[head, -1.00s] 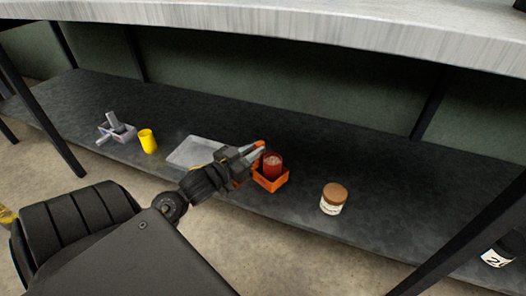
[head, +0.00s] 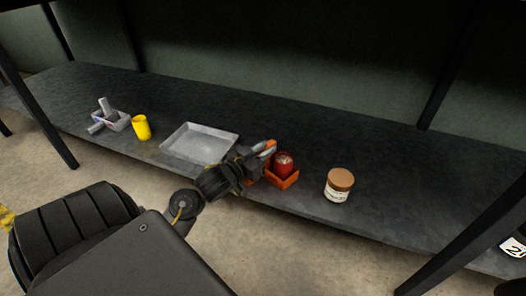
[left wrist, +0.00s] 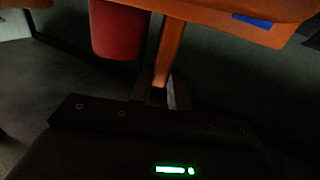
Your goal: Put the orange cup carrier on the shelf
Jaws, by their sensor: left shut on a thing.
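The orange cup carrier (head: 284,183) is an open box with a red cup (head: 284,165) in it. My left gripper (head: 268,150) is shut on the carrier's upright orange part, at its left side. In the left wrist view, the orange part runs down between my fingers (left wrist: 160,92), and the red cup (left wrist: 118,35) shows to its left. The dark shelf (head: 330,135) is a long low board. The carrier shows over its front edge; whether it touches the shelf I cannot tell. My right gripper is not in view.
A grey tray (head: 202,142), a yellow cup (head: 141,127) and a grey box with objects (head: 110,120) sit left on the shelf. A brown-lidded jar (head: 338,187) is close to the carrier's right. Dark posts (head: 470,226) stand at the sides. The shelf behind the carrier is clear.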

